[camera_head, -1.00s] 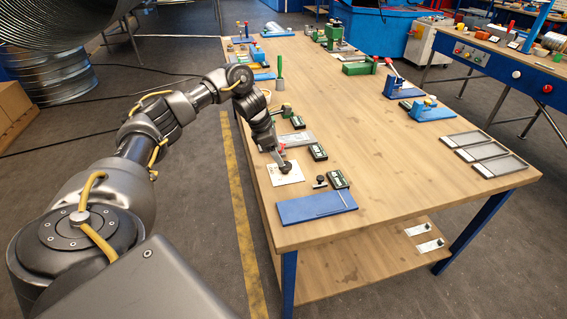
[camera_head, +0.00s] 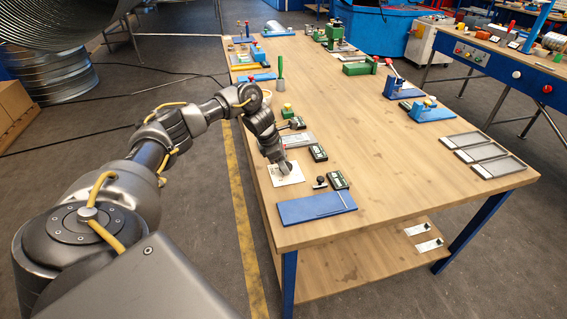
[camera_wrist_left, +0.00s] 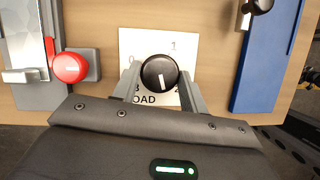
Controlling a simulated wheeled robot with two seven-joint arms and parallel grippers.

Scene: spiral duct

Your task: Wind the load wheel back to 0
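The load wheel is a round black knob (camera_wrist_left: 159,73) with a white pointer mark, on a white plate marked 0, 1, 2, 3 and LOAD. In the left wrist view the pointer aims down the picture, between the 3 and the 2. My left gripper (camera_wrist_left: 160,80) has one finger on each side of the knob, with what looks like a slim gap. In the head view the left gripper (camera_head: 286,168) is over the white plate (camera_head: 291,178) and hides the knob. My right gripper is in neither view.
In the wrist view a red knob (camera_wrist_left: 69,67) on a grey block stands left, and a blue fixture (camera_wrist_left: 265,60) stands right. In the head view a blue plate (camera_head: 315,206) and small dark meters (camera_head: 338,180) lie close by. The table's middle is clear.

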